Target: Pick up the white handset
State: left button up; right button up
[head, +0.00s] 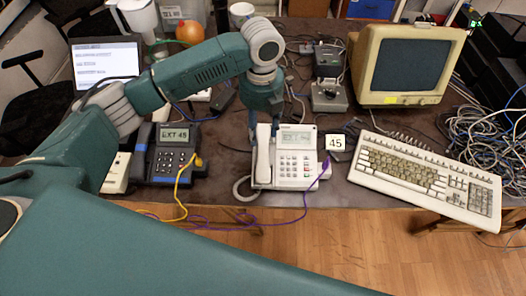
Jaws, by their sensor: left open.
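The white handset (263,154) lies upright in the picture along the left side of a white desk phone (297,157), on its cradle. The phone has a small grey screen and a keypad, and stands near the table's front edge. My left gripper (266,127) hangs down over the handset's upper end, with its fingers apart on either side of it. I cannot tell whether the fingers touch the handset. My right gripper does not show.
A dark phone (174,153) marked EXT 45 stands on the left. A beige keyboard (425,176) and an old monitor (404,65) are on the right, with tangled cables (486,140) beyond. A yellow cable and a purple cable (305,205) hang at the table's front edge.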

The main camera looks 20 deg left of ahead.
aim_at(260, 149)
pick_arm(q)
notch_tip(260, 149, down, 10)
jog(key=shift+a+f+p, duration=0.1)
jog(key=shift+f+p, duration=0.05)
jog(key=shift+p, duration=0.6)
jog(key=shift+c, duration=0.5)
